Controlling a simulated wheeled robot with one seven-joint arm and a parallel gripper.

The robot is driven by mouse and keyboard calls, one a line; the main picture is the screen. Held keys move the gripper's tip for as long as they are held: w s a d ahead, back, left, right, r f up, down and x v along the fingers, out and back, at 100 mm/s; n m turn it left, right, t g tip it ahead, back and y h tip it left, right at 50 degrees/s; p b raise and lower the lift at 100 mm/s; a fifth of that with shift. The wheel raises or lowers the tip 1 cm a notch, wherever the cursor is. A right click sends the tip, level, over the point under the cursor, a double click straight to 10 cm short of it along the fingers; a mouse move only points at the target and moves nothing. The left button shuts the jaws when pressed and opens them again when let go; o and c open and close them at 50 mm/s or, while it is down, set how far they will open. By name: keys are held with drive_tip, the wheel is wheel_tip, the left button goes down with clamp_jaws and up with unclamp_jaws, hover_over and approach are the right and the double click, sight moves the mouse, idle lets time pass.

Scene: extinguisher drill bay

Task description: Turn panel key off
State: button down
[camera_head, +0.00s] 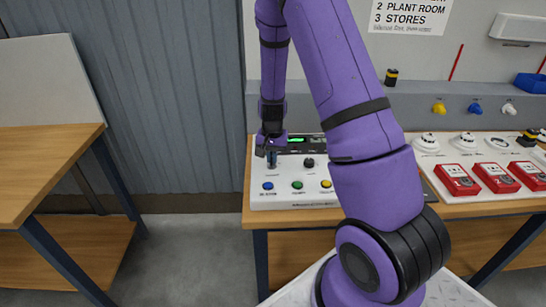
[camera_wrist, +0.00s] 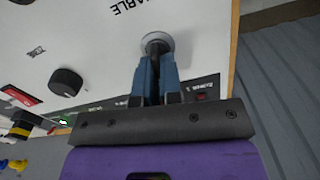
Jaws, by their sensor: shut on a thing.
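The white control panel (camera_head: 325,198) sits on the workbench at the centre of the head view. It has blue, green and yellow buttons along its front and a lit green display at its back. My gripper (camera_head: 271,158) is over the panel's left part, pointing down. In the wrist view my gripper (camera_wrist: 155,75) has its two blue fingers shut on the panel key (camera_wrist: 157,47), a dark stem in a round silver lock. The printed word "ABLE" shows beside the lock. The fingers hide much of the key, so its turned angle cannot be told.
A black knob (camera_wrist: 66,82) stands on the panel near my gripper. Red call-point boxes (camera_head: 457,180) and white detectors (camera_head: 427,142) fill the bench to the right. A wooden table (camera_head: 40,165) stands at the left, with open floor between.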

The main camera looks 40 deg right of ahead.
drive_tip(key=shift+w+n, duration=0.1)
drive_tip(key=shift+n, duration=0.9)
drive_tip(key=c, duration=1.3)
unclamp_jaws()
drive_tip(key=shift+a, duration=0.1)
wheel_tip(320, 180, up, 11)
drive_tip(key=shift+f, duration=0.1)
